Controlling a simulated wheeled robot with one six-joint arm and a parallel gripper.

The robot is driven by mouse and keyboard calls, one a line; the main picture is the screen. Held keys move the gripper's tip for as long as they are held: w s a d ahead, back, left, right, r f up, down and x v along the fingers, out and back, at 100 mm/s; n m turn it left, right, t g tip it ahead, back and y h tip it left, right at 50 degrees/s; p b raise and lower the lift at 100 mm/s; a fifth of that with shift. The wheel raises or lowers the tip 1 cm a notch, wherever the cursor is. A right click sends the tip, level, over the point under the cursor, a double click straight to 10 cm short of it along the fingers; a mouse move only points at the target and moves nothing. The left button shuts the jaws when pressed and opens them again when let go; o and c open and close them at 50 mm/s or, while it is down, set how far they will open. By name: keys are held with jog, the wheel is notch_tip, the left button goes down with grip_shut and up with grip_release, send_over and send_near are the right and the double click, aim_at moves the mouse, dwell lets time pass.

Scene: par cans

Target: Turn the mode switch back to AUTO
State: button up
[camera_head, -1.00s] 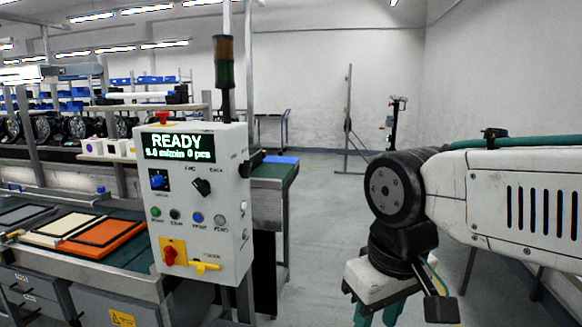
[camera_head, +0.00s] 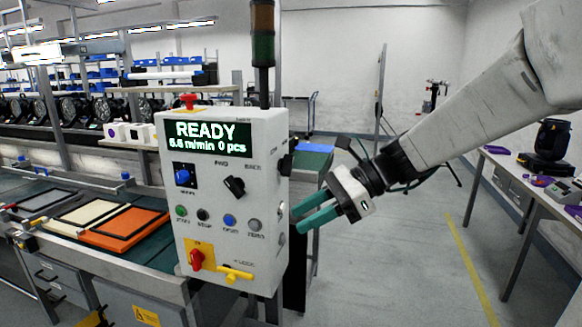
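The control box (camera_head: 262,200) stands in the centre-left with a lit display (camera_head: 211,137) reading READY. Below it are a blue knob (camera_head: 182,176) on a black plate and a black rotary selector (camera_head: 234,186) with its handle tilted. A black handle (camera_head: 287,162) sits on the box's right side. My gripper (camera_head: 296,217) has two teal fingers, apart and empty, pointing left just right of the box.
A row of buttons (camera_head: 229,221) and a red switch (camera_head: 196,259) on yellow are lower on the box. A red knob (camera_head: 189,101) is on top. Left is a bench with an orange panel (camera_head: 112,236); right is a table (camera_head: 520,166). Floor between is clear.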

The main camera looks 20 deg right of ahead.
jog(key=w+d+r+m+t+y, duration=0.1)
jog(key=w+d+m+t+y, duration=0.3)
jog(key=w+m, duration=0.45)
jog(key=m+t+h, duration=0.1)
jog(key=m+t, duration=0.3)
jog(key=m, duration=0.1)
send_near(287, 166)
jog(key=x, duration=0.8)
jog(key=shift+w+d, duration=0.2)
jog(key=shift+w, duration=0.2)
jog(key=shift+f, duration=0.15)
jog(key=shift+c, duration=0.4)
grip_shut()
